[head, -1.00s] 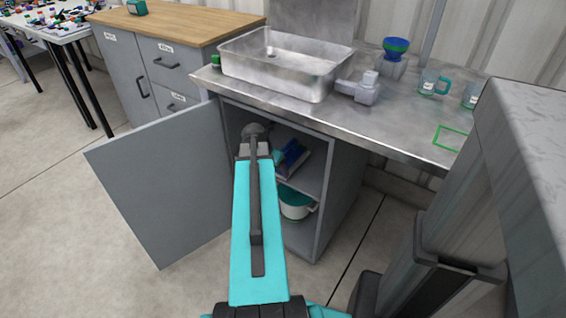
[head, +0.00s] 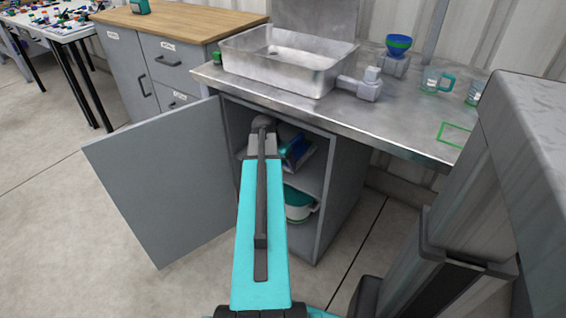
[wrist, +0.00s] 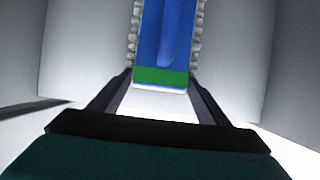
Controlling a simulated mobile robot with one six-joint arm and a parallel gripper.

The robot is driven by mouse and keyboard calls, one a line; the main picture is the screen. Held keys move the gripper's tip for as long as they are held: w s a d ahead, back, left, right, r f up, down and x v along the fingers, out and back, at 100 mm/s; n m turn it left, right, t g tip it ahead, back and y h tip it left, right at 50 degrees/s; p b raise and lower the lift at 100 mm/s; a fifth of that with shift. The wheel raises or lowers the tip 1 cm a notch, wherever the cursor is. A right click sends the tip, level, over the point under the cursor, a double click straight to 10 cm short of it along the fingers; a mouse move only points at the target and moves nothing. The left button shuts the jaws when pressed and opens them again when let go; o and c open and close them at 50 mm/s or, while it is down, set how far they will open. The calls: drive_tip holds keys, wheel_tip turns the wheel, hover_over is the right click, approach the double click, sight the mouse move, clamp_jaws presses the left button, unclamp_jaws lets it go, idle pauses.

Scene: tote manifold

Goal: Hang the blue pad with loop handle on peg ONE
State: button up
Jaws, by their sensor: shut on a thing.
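The blue pad (wrist: 165,35) lies between my fingers in the wrist view, with a green band and a pale near edge and whitish bristly stuff along both sides. My gripper (wrist: 160,80) is shut on it. In the head view the blue pad (head: 297,150) shows inside the open cabinet under the sink counter, just right of my arm, at the upper shelf. My fingers are hidden there behind my arm. The pad's loop handle is not clear in either view. I cannot make out peg ONE in these frames.
The cabinet door (head: 160,180) stands open to the left. A white and green pot (head: 298,204) sits below the shelf. The cabinet's side wall (head: 340,195) is close on the right. A steel sink (head: 285,62), cups and a green outline (head: 455,135) are on the counter above.

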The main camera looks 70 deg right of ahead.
drive_tip(key=o, duration=1.1)
drive_tip(key=shift+a+r, duration=0.2)
drive_tip(key=shift+r, duration=0.35)
drive_tip(key=shift+p+v, duration=0.4)
drive_tip(key=shift+v, duration=0.7)
drive_tip(key=w+a+p, duration=0.2)
drive_tip(key=w+a, duration=0.1)
drive_tip(key=a, duration=0.8)
drive_tip(key=shift+f, duration=0.2)
drive_tip(key=shift+w, duration=0.2)
